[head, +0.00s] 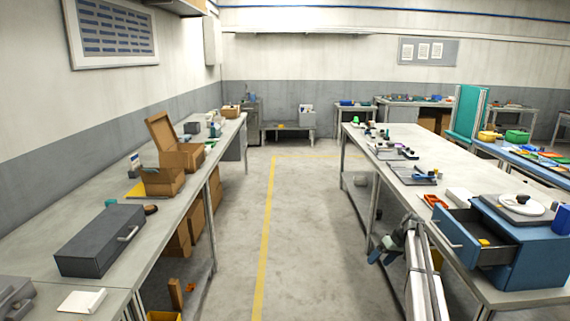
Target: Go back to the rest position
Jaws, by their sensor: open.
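My gripper (379,252) shows low in the head view, right of the middle, at the end of my pale arm. It is over the aisle by the left edge of the right-hand bench (480,278). It is small in the picture, its jaws are apart, and I see nothing between them. A white reel (525,205) with a dark centre lies on a grey plate on top of a blue drawer cabinet (541,252) on that bench. The cabinet's drawer (470,238) is pulled out to the left, with a small yellow thing inside. My gripper is apart from both.
The left-hand bench (155,225) carries a dark grey case (100,240) and open cardboard boxes (178,150). A concrete aisle with a yellow floor line (266,240) runs clear between the benches. The open drawer juts out near my arm.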

